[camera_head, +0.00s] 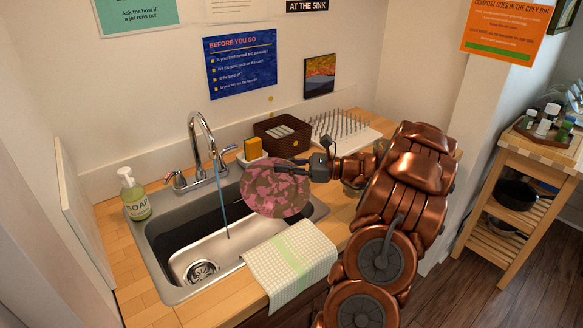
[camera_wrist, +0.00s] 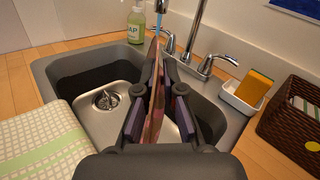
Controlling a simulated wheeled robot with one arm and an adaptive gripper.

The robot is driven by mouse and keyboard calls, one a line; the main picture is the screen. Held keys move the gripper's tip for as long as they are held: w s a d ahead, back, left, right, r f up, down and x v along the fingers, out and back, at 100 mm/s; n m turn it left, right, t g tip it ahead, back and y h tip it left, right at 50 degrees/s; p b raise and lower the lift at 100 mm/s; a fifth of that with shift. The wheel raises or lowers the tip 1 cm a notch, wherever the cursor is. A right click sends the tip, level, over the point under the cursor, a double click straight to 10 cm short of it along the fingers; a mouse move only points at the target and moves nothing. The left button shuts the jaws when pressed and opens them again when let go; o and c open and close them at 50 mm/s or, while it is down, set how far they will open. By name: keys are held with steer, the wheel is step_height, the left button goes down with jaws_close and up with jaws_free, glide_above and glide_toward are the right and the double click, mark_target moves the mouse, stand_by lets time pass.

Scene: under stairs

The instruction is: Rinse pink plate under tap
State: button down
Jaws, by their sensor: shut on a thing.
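The pink plate (camera_head: 272,196), mottled with darker patches, is upright on edge over the right part of the sink. My gripper (camera_head: 291,169) is shut on its upper right rim. In the wrist view the plate (camera_wrist: 156,98) shows edge-on between the fingers. The chrome tap (camera_head: 204,145) is running. Its blue water stream (camera_head: 221,202) passes just left of the plate in the head view and falls into the basin. The stream (camera_wrist: 158,24) lines up with the plate's far edge in the wrist view; I cannot tell whether they touch.
A soap bottle (camera_head: 135,196) stands left of the sink (camera_head: 165,284). A sponge holder (camera_head: 252,159), woven basket (camera_head: 283,139) and white drying rack (camera_head: 345,134) stand behind. A checked towel (camera_head: 288,264) hangs over the front counter edge. A wooden cart (camera_head: 510,205) is at right.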

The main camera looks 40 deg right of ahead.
mark_target(262, 168)
steer(key=shift+f+b+x, duration=0.2)
steer(key=shift+b+x, duration=0.1)
steer(key=shift+x, duration=0.7)
steer(key=shift+f+b+x, duration=0.25)
steer(key=shift+b+x, duration=0.05)
steer(key=shift+x, duration=0.7)
steer(key=shift+f+b+x, duration=0.2)
steer(key=shift+b+x, duration=0.1)
steer(key=shift+x, duration=0.7)
steer(key=shift+d+f+x, duration=0.1)
steer(key=shift+f+x, duration=0.05)
steer(key=shift+x, duration=0.75)
steer(key=shift+d+f+x, duration=0.1)
steer(key=shift+f+x, duration=0.05)
steer(key=shift+x, duration=0.8)
steer(key=shift+w, duration=0.25)
steer(key=shift+d+p, duration=0.2)
steer(key=shift+p, duration=0.15)
steer(key=shift+d, duration=0.4)
steer(key=shift+a, duration=0.25)
steer(key=shift+a, duration=0.35)
steer(key=shift+d+p, duration=0.2)
steer(key=shift+p, duration=0.1)
steer(key=shift+d, duration=0.4)
